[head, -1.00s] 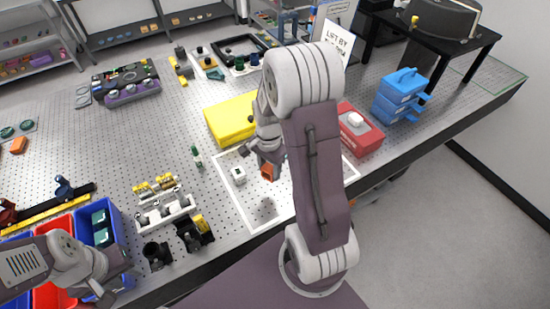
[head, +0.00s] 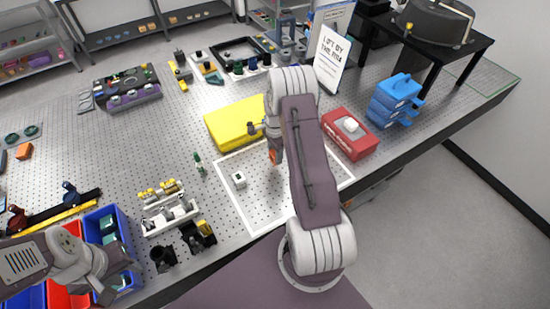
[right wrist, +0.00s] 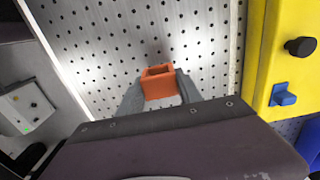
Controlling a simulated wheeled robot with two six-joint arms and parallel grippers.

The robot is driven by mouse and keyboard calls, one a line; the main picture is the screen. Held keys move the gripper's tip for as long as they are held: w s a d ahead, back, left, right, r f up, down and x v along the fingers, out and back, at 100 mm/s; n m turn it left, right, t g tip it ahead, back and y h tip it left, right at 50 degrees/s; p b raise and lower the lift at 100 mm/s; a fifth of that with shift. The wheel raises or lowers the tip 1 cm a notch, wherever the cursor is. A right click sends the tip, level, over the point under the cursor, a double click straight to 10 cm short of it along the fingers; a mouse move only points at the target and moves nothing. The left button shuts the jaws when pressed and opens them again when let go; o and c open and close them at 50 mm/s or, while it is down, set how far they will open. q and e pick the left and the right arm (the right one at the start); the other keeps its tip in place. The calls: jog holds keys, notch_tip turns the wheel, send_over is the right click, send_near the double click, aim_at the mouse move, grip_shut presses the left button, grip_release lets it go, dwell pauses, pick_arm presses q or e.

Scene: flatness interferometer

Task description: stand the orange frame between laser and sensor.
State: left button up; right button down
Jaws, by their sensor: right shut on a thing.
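The orange frame (right wrist: 158,85) is a small open square piece, held between the grey fingers of my right gripper (right wrist: 160,98) in the right wrist view. In the head view only a bit of the frame (head: 273,156) shows beside my right arm, above the white-outlined area (head: 246,222) of the perforated table. My arm hides most of the right gripper there. I cannot surely tell which things are the laser and the sensor. A small white cube (head: 239,181) stands inside the outline. My left gripper (head: 106,293) is by the bins at lower left; its jaws are unclear.
A yellow box (head: 232,123) lies behind the outline; its knob and blue part show in the right wrist view (right wrist: 262,70). A red box (head: 350,142) and blue stacked cases (head: 396,100) stand right. A small green-topped post (head: 198,163) and white holder (head: 170,217) stand left.

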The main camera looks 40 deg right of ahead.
jog(key=shift+s+a+f+p, duration=0.1)
jog(key=shift+a+f+p, duration=0.05)
jog(key=shift+f+p, duration=0.15)
notch_tip(320, 180, down, 3)
jog(key=shift+r+p, duration=0.1)
jog(key=shift+p, duration=0.45)
jog(key=shift+f, duration=0.35)
jog(key=shift+f+b, duration=0.2)
jog(key=shift+b, duration=0.2)
jog(key=c, duration=0.8)
grip_release()
jog(key=shift+r, duration=0.1)
